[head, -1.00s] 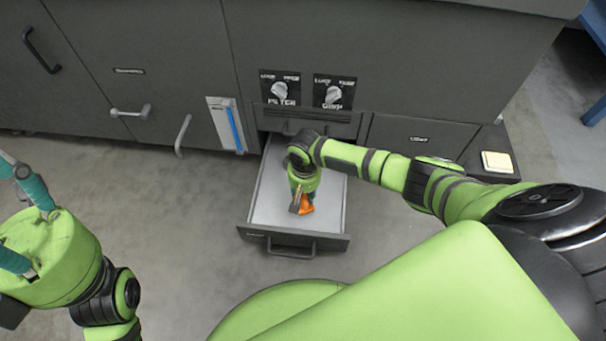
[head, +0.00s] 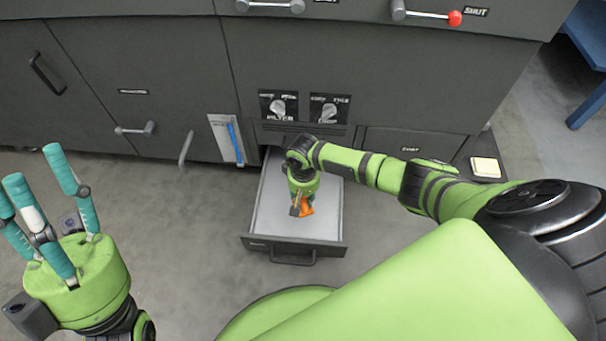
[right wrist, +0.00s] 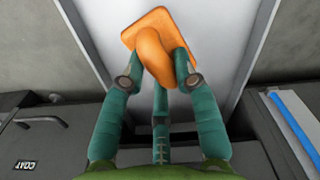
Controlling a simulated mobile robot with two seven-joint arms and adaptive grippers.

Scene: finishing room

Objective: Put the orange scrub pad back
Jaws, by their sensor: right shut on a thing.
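The orange scrub pad (head: 304,205) is in my right gripper, over the open drawer (head: 268,222). In the right wrist view the pad (right wrist: 146,22) is a flat orange plate with a rounded grip, and the fingers of my right gripper (right wrist: 153,68) are shut on that grip. The pale drawer floor lies behind the pad; I cannot tell whether the pad touches it. My right gripper (head: 302,198) points down inside the drawer's outline. My left gripper (head: 45,205) is at the left, empty, its teal fingers spread and pointing up.
The drawer sticks out of a dark grey cabinet with two knobs (head: 278,108) above it. A blue strip gauge (head: 234,143) is left of the drawer. A pale yellow block (head: 486,167) lies on a ledge at right. The floor left of the drawer is clear.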

